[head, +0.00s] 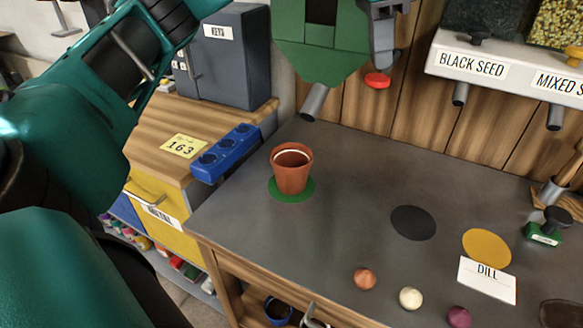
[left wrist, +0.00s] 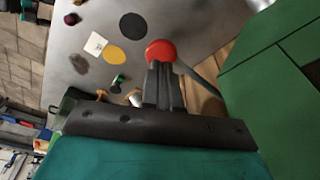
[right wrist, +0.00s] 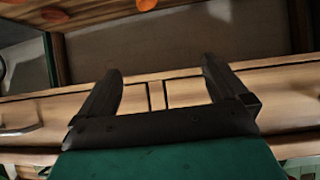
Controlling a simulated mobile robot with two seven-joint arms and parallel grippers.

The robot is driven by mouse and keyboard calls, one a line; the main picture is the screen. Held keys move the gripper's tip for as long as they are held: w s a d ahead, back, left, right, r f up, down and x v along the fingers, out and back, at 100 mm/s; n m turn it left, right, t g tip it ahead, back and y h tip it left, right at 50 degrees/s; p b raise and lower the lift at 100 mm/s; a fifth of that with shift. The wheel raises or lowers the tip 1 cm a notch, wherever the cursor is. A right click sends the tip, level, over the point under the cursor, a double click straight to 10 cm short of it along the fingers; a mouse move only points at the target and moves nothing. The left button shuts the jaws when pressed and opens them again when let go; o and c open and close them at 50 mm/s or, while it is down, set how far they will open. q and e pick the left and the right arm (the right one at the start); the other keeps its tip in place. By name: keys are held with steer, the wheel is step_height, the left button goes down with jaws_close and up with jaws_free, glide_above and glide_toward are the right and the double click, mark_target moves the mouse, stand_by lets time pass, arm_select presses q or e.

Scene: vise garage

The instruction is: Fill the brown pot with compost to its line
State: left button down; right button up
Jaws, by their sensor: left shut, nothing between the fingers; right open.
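The brown pot (head: 291,172) stands upright on a green disc (head: 309,193) on the grey bench. A pale line shows inside below its rim; I cannot make out any compost in it. A green hopper (head: 318,50) hangs above with its grey spout (head: 314,102) over the bench behind the pot. A red button (head: 377,80) is at its right side. My left gripper (head: 382,62) is shut and empty at the red button, which also shows at its fingertips in the left wrist view (left wrist: 160,50); contact is unclear. My right gripper (right wrist: 161,72) is open and empty before a wooden front.
A white shelf (head: 505,78) with seed dispensers is at the upper right. Black (head: 412,223) and yellow (head: 487,248) discs, a DILL card (head: 487,280), small coloured cones and a green stamp (head: 545,235) lie on the right. A blue block (head: 226,153) sits left of the pot.

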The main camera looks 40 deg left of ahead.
mark_target(378, 77)
stand_by(0.5)
arm_select(q)
steer(key=shift+f+b, duration=0.5)
steer(key=shift+f, duration=2.7)
steer(key=shift+r, duration=0.1)
step_height(378, 77, up, 3)
steer(key=p, duration=0.4)
steer(key=shift+s+r, duration=0.1)
steer(key=shift+r+p, duration=0.8)
steer(key=shift+p, duration=0.15)
steer(key=shift+r+p, duration=0.7)
steer(key=shift+p, duration=0.15)
steer(key=shift+f, duration=0.1)
